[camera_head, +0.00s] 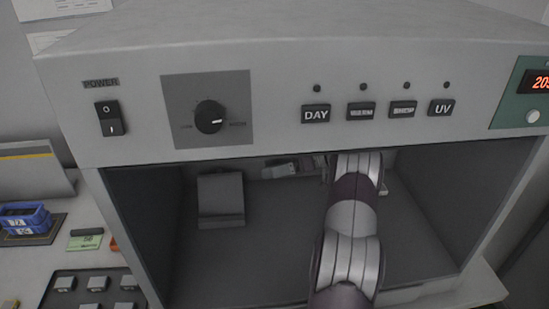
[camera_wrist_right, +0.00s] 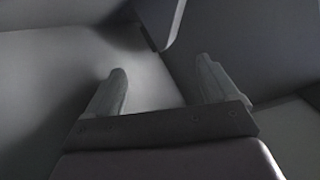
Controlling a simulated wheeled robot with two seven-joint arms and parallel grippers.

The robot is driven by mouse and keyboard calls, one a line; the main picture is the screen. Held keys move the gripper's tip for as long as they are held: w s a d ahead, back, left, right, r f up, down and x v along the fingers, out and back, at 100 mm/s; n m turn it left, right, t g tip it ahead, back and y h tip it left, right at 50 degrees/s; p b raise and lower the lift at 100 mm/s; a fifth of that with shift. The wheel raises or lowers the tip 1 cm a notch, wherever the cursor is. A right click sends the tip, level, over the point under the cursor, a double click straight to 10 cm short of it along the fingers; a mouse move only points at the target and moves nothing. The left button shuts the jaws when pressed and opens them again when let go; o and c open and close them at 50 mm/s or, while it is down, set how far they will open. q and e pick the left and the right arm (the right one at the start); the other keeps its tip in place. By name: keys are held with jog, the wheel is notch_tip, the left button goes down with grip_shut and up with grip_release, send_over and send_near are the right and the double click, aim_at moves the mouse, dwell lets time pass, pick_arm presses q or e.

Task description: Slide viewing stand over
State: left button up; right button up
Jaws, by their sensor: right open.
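The viewing stand (camera_head: 220,196) is a dark grey, slanted stand inside the open booth. It stands on the left part of the booth floor, near the back. My right arm reaches into the booth from the front, to the right of the stand. My left gripper is out of view.
The booth's front panel (camera_head: 290,70) overhangs the opening, with a power switch (camera_head: 110,117), a knob (camera_head: 209,117) and several buttons. The booth floor (camera_head: 260,255) is clear between stand and arm. Blue trays (camera_head: 25,222) and small blocks lie outside, left.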

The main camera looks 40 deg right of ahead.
aim_at(229, 177)
jog(key=shift+a, duration=0.1)
jog(key=x, duration=1.2)
jog(key=shift+w+a+f, duration=0.15)
jog(key=shift+a, duration=0.15)
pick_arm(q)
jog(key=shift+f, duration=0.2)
